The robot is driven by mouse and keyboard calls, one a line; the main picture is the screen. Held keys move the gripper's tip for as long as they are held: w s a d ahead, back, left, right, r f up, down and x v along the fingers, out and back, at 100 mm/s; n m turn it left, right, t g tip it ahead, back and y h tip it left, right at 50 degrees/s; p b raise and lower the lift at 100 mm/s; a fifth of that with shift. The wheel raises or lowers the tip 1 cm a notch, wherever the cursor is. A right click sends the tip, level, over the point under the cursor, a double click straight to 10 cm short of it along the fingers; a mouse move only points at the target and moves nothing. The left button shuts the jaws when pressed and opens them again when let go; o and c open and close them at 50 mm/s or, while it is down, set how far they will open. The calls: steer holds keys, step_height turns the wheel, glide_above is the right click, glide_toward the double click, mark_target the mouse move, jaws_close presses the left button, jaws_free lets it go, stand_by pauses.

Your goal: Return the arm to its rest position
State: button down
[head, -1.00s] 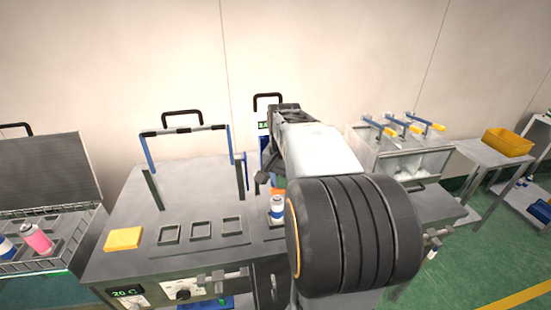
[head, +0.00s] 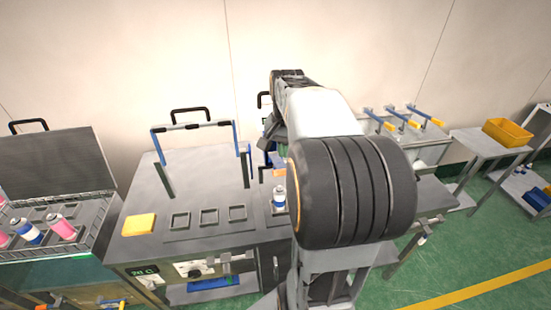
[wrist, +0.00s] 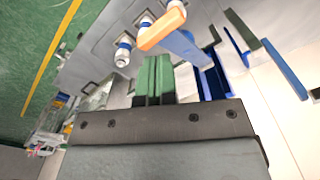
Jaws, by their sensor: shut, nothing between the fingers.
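My arm reaches up and away in the middle of the head view, with its black ribbed joint (head: 355,190) nearest and a pale link (head: 318,112) beyond. In the wrist view my gripper (wrist: 153,72) shows as two green fingers side by side, shut with nothing between them. In the head view its fingers are mostly hidden around the arm's far end. In the wrist view an orange handle (wrist: 162,27) and a blue upright (wrist: 185,47) lie just beyond the fingers. A white and blue can (head: 279,198) stands on the bench left of my arm.
The metal bench (head: 150,185) carries a yellow block (head: 139,224), several square frames and a blue-posted black handle. A wire crate (head: 100,235) with pink and blue cans is at left. A side table (head: 480,145) with a yellow bin (head: 507,132) stands right. Green floor is open at lower right.

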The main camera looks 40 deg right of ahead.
steer(key=shift+w, duration=0.15)
steer(key=f+n, duration=0.1)
steer(key=a+f, duration=0.1)
steer(key=n, duration=0.1)
steer(key=shift+s+a+f+n+t, duration=0.15)
steer(key=shift+s+f+n+t, duration=0.15)
steer(key=shift+s+f+t, duration=0.1)
steer(key=s+a+f+n+t, duration=0.1)
steer(key=s+a+n+t, duration=0.1)
steer(key=a, duration=0.6)
steer(key=s+a+n+t+b, duration=0.1)
steer(key=s+a+n, duration=0.3)
steer(key=a, duration=0.5)
steer(key=n+t, duration=0.1)
steer(key=n, duration=0.1)
steer(key=shift+s+f+n, duration=0.3)
steer(key=shift+s+f, duration=0.05)
